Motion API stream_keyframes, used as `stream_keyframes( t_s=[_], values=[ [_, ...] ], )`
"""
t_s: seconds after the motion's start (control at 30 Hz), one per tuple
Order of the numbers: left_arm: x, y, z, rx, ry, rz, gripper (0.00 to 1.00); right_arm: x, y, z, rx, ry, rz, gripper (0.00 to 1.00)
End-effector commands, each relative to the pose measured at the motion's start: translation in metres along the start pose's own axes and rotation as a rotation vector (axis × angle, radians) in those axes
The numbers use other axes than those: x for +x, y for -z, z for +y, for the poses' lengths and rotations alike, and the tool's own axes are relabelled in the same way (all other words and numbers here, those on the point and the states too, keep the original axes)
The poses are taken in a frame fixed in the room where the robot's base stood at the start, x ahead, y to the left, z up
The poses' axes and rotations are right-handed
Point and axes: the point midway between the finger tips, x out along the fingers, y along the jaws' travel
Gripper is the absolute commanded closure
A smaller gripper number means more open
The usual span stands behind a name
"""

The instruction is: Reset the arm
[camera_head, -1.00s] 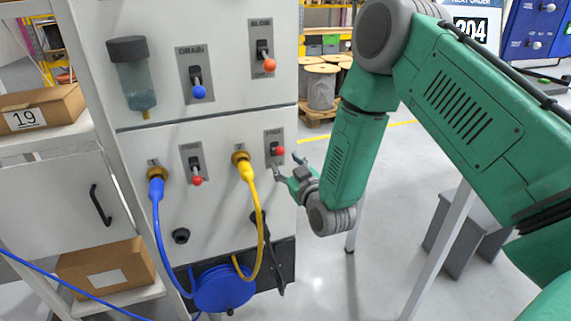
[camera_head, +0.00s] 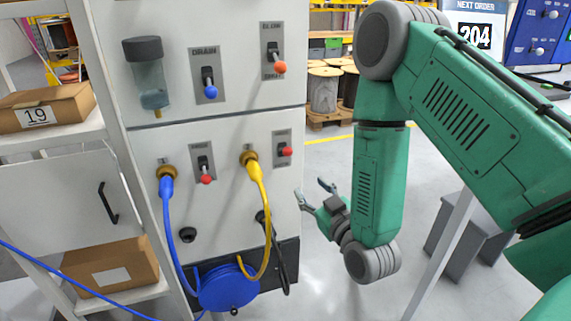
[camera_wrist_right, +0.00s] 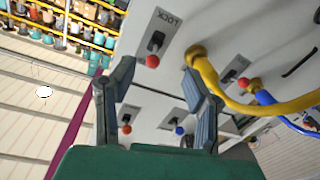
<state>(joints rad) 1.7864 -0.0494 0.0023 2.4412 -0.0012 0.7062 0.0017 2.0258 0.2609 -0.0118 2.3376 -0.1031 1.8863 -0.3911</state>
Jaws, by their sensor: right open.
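My right arm comes in from the right in the head view. Its gripper (camera_head: 313,193) is open and empty, in front of the lower right edge of the white panel (camera_head: 230,120) and apart from it. In the right wrist view, the open fingers (camera_wrist_right: 160,95) frame part of the panel with nothing between them. A red-tipped lever switch (camera_head: 285,151) is above and left of the gripper; it also shows in the right wrist view, labelled LOCK (camera_wrist_right: 152,61). My left gripper is not in view.
A yellow hose (camera_head: 262,200) and a blue hose (camera_head: 168,205) plug into the panel. A blue reel (camera_head: 227,288) sits below. Shelves with boxes (camera_head: 45,108) stand at left. Wooden cable reels (camera_head: 325,92) are behind.

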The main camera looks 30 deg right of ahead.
Motion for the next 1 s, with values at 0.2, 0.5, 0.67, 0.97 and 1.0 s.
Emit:
stream_keyframes(
  t_s=[0.2,0.5,0.67,0.97,1.0],
  values=[
    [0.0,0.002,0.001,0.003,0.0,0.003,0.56,0.001,-0.004,0.005,0.007,-0.001,-0.001,0.58],
    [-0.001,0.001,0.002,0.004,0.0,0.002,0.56,-0.036,-0.083,-0.046,0.048,0.165,-0.356,0.58],
    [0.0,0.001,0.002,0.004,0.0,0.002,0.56,-0.117,-0.161,-0.09,0.075,0.291,-0.794,0.58],
    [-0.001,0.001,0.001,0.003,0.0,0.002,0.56,-0.262,-0.223,-0.102,0.06,0.344,-1.39,0.58],
    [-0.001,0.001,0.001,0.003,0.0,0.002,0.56,-0.271,-0.225,-0.101,0.056,0.344,-1.425,0.58]
  ],
)
